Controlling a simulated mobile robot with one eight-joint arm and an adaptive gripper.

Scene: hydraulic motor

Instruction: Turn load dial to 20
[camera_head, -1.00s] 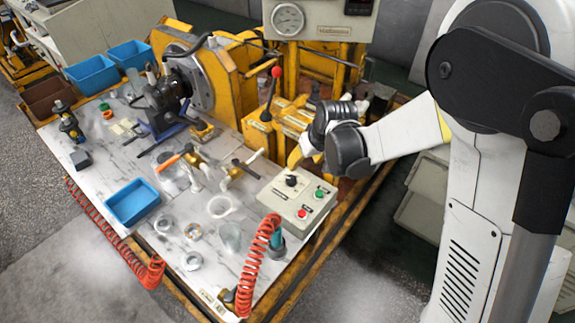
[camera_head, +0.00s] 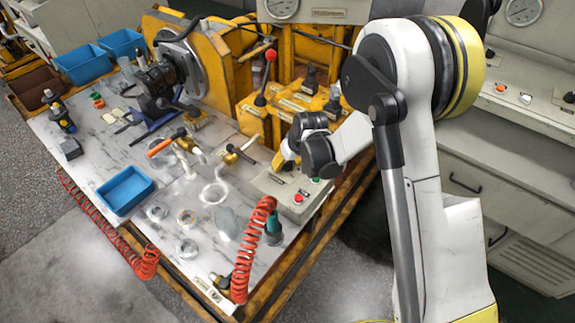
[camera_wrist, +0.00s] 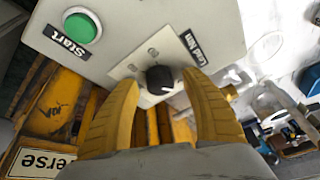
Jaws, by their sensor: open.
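The load dial (camera_wrist: 160,79) is a small black knob with a pale pointer mark on the light grey control box (camera_head: 268,187). In the wrist view a "Load" label (camera_wrist: 194,49) lies beside it; the scale numbers are too small to read. My gripper (camera_wrist: 162,83) is open, its two yellow fingers on either side of the dial with gaps visible. Whether the fingertips are down level with the knob is unclear. In the head view my gripper (camera_head: 287,166) is at the box's back edge and largely covers the dial.
The green Start button (camera_wrist: 82,27) is near the dial on the same box; a red button (camera_head: 298,197) is there too. A red coiled hose (camera_head: 250,250) stands in front. Brass fittings (camera_head: 235,154) lie left of the box, and a red-knobbed lever (camera_head: 270,56) rises behind.

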